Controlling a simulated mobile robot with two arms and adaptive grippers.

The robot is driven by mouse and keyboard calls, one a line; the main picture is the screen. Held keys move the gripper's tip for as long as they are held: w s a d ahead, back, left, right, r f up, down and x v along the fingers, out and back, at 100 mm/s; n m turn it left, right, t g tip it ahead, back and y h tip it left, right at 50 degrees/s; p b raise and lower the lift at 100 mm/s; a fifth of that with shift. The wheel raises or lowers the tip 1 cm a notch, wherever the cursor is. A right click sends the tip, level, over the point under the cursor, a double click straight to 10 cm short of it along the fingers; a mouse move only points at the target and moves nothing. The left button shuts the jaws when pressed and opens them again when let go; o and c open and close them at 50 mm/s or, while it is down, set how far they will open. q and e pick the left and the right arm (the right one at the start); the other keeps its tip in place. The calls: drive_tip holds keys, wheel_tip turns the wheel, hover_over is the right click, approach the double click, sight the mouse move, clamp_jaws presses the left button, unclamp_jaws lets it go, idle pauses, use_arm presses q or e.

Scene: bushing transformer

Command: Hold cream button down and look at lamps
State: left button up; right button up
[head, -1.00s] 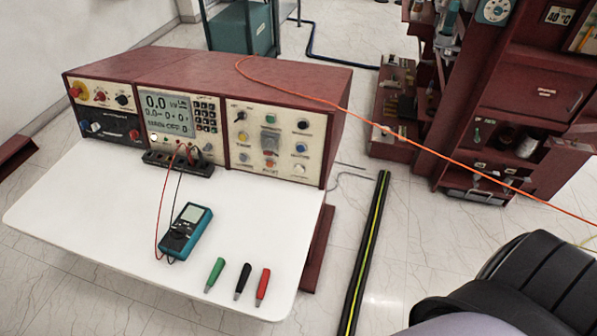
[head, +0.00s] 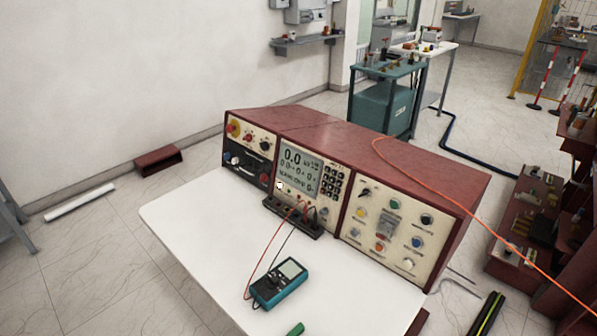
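The red test console (head: 330,130) stands at the back of a white worktop (head: 200,225). Its right panel (head: 372,222) carries several round coloured buttons or lamps, among them a green one (head: 395,204), a yellow one (head: 361,212), a blue one (head: 417,242) and an orange-red one (head: 379,247). A cream round button (head: 408,264) sits at this panel's lower right. Another pale round knob (head: 279,186) is on the middle panel, under the display (head: 299,168). I cannot tell whether any lamp is lit. Neither of my grippers is in view, and nothing touches the buttons.
A teal multimeter (head: 279,284) with red and black leads lies on the worktop, a green probe (head: 295,329) in front. An orange cable (head: 440,180) runs from the console to the right. A teal cart (head: 385,105) stands behind.

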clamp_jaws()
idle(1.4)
